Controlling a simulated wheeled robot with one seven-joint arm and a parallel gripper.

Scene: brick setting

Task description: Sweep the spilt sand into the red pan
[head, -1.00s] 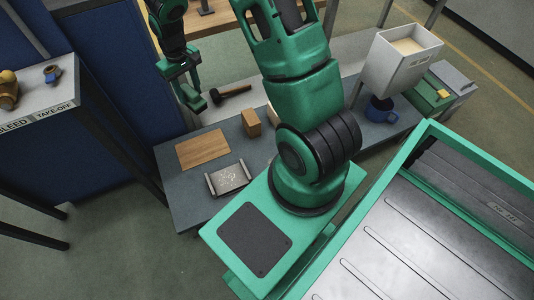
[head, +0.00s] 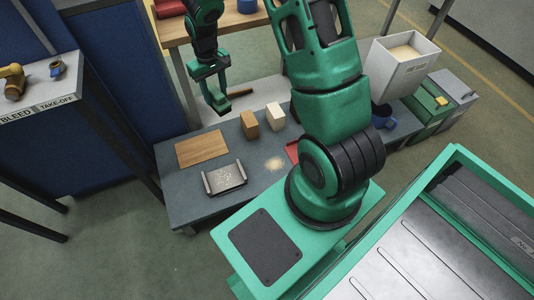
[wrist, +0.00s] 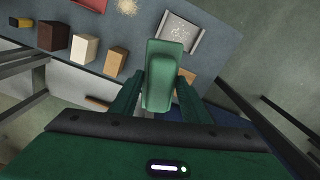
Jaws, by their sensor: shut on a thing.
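The spilt sand (head: 275,163) is a small pale heap on the grey bench, right of the metal tray. It also shows at the top of the wrist view (wrist: 127,6). The red pan (head: 292,151) lies right of the sand, mostly hidden behind my arm; its edge shows in the wrist view (wrist: 96,4). My gripper (head: 213,98) hangs over the far side of the bench, well apart from the sand. In the wrist view its fingers are shut on a long green thing, which looks like a brush (wrist: 166,75); no bristles show.
A metal tray (head: 224,178) with pale specks and a wooden board (head: 202,149) lie left of the sand. A tan block (head: 250,124) and a cream block (head: 275,117) stand behind it. A blue mug (head: 383,117) stands at right.

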